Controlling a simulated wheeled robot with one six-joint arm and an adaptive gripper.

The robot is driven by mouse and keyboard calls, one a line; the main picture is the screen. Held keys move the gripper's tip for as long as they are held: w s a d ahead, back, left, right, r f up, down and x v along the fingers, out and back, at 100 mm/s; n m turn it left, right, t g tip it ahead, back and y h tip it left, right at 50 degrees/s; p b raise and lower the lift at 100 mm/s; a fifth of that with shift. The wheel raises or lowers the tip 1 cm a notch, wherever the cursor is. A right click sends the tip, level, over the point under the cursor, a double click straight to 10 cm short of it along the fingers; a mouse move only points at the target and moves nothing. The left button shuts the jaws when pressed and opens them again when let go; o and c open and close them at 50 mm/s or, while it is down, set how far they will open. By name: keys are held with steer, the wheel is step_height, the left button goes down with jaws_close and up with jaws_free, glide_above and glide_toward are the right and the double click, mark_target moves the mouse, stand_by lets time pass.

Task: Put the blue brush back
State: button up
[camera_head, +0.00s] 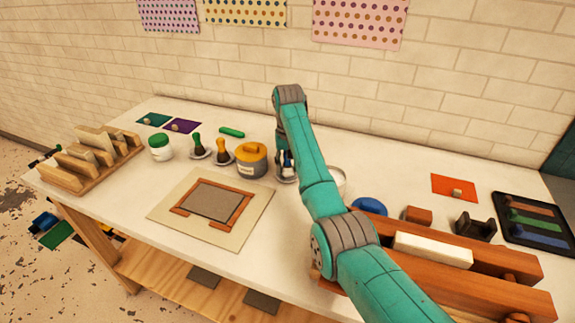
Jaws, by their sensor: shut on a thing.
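My gripper (284,152) points down near the back middle of the table, partly hidden by my own arm. It is shut on the blue brush (288,162), of which only a small dark blue part shows. A pale saucer (283,179) lies right under it; I cannot tell whether the brush touches it. To the left, the green brush (197,144) and the orange brush (222,151) stand upright on their own saucers.
A white bowl (340,177) is partly hidden behind my arm. A framed board (170,213) lies in front. A wooden press (490,256) and black tray (507,235) are at right.

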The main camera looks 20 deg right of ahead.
steer(key=shift+f, duration=0.45)
stand_by(0.5)
steer(key=o, duration=1.8)
